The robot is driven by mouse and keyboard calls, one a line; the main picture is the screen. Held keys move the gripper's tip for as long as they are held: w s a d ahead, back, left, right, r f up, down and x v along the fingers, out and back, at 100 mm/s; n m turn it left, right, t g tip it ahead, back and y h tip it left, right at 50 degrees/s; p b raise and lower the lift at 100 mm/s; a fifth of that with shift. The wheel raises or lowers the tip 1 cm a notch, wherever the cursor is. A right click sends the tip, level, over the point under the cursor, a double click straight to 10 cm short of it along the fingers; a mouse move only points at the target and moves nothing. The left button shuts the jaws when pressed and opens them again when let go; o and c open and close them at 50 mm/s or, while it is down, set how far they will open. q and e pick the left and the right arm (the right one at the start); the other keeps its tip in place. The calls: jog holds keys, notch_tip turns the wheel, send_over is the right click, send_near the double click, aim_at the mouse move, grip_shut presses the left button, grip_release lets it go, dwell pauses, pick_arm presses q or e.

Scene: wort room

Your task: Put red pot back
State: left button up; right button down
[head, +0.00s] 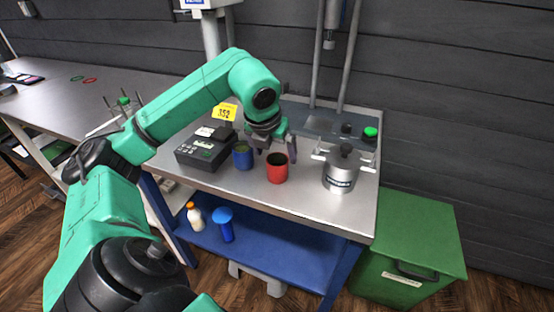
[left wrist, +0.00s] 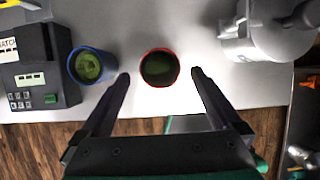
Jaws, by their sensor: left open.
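The red pot (head: 277,170) stands upright on the grey steel table near its front edge, between a blue pot (head: 243,156) and a metal pressure vessel (head: 341,170). My left gripper (head: 275,147) is open just above and behind the red pot in the head view. In the left wrist view, the red pot (left wrist: 159,68) lies between the two spread fingertips of my left gripper (left wrist: 160,76), with a gap on each side. The blue pot (left wrist: 90,66) stands just outside the left finger. My right gripper is not in view.
A black device (head: 203,149) with a keypad and a yellow number sign (head: 225,112) stand left of the pots. A blue lower shelf (head: 270,245) holds a bottle (head: 195,216) and a blue item (head: 223,224). A green bin (head: 410,245) stands right of the table.

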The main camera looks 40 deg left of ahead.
pick_arm(q)
jog(key=p+v, duration=0.1)
jog(key=v, duration=0.6)
jog(key=shift+r, duration=0.2)
jog(key=shift+s+d, duration=0.1)
